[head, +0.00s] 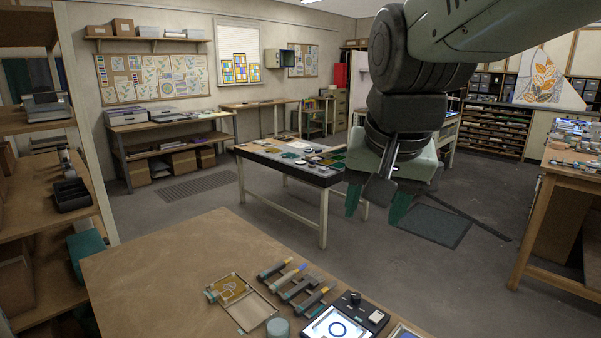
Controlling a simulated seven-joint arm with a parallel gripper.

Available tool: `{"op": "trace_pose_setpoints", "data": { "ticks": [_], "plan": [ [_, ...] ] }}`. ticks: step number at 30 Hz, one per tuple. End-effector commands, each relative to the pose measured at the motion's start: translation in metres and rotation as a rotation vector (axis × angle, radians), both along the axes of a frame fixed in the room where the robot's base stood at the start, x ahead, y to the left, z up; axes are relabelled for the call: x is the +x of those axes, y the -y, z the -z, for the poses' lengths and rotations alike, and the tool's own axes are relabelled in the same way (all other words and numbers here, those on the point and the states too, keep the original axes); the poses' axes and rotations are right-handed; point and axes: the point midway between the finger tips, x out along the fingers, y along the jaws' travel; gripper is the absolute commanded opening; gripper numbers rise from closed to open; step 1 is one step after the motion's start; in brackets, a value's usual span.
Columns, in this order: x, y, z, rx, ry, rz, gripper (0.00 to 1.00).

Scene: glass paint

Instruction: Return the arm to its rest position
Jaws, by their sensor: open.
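My gripper (376,212) hangs at the right of the middle in the head view, pointing down. Its two green fingers are spread apart with nothing between them. It is in the air, beyond the far edge of the near wooden table (160,270) as seen here, and touches nothing. My arm comes in from the top right. The gripper covers part of the middle work table (281,187) behind it.
On the near table lie a framed tray (243,302), several rollers or brushes (296,283), a small grey-green pot (277,327) and a lit device (338,325). Shelves (85,190) stand at left, a wooden bench (570,180) at right. The near table's left part is bare.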

Motion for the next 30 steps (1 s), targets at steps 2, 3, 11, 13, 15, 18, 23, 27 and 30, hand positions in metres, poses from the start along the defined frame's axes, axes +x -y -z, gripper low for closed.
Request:
{"op": "trace_pose_setpoints", "data": {
  "ticks": [2,3,11,13,15,18,23,27,30],
  "plan": [
    [-0.038,0.006,-0.003,-0.017,0.029,-0.054,0.52],
    [-0.054,0.007,-0.002,-0.029,0.040,-0.084,0.52],
    [-0.122,0.011,0.015,-0.104,0.083,-0.212,0.52],
    [-0.128,0.011,0.018,-0.114,0.087,-0.226,0.52],
    [-0.131,0.011,0.020,-0.119,0.088,-0.233,0.52],
    [-0.132,0.011,0.020,-0.120,0.088,-0.235,0.52],
    [-0.131,0.011,0.020,-0.120,0.088,-0.235,0.52],
    [-0.131,0.011,0.020,-0.119,0.088,-0.234,0.52],
    [-0.131,0.011,0.020,-0.119,0.088,-0.234,0.52]
  ]
}}
